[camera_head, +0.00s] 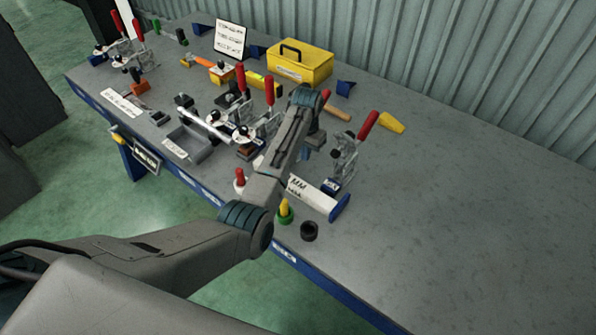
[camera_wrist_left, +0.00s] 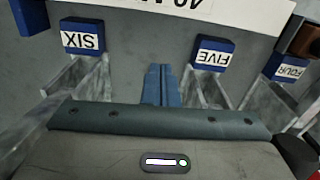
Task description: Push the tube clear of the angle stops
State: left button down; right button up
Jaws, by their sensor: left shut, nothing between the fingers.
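A thin pale bar (camera_head: 208,125) that looks like the tube lies among the clamps left of my left arm in the head view. I cannot tell it apart for certain. In the wrist view, grey angled pieces bear blue blocks marked SIX (camera_wrist_left: 82,36), FIVE (camera_wrist_left: 212,54) and FOUR (camera_wrist_left: 286,68); they look like the angle stops. My left gripper (camera_wrist_left: 162,86) is shut and empty, its blue fingers between SIX and FIVE. No tube is identifiable there. In the head view my left arm hides much of this area. My right gripper is not in view.
A white lettered bar (camera_head: 312,192), a red-handled clamp (camera_head: 346,158), a green-and-yellow piece (camera_head: 285,212) and a black ring (camera_head: 309,231) stand near my arm. A yellow toolbox (camera_head: 300,62) is behind. The right bench top (camera_head: 470,220) is clear.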

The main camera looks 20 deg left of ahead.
aim_at(293, 185)
pick_arm(q)
notch_tip(293, 185, down, 5)
jog(key=shift+w+f, duration=0.1)
jog(key=s+p, duration=0.2)
jog(key=shift+s+a+f+p, duration=0.1)
jog(key=shift+a+f+p, duration=0.15)
jog(key=shift+p, duration=0.1)
jog(key=shift+s+a+p, duration=0.2)
jog(key=shift+s+p, duration=0.2)
jog(key=shift+s, duration=0.3)
jog(key=shift+s+a+f, duration=0.1)
jog(key=shift+s, duration=0.05)
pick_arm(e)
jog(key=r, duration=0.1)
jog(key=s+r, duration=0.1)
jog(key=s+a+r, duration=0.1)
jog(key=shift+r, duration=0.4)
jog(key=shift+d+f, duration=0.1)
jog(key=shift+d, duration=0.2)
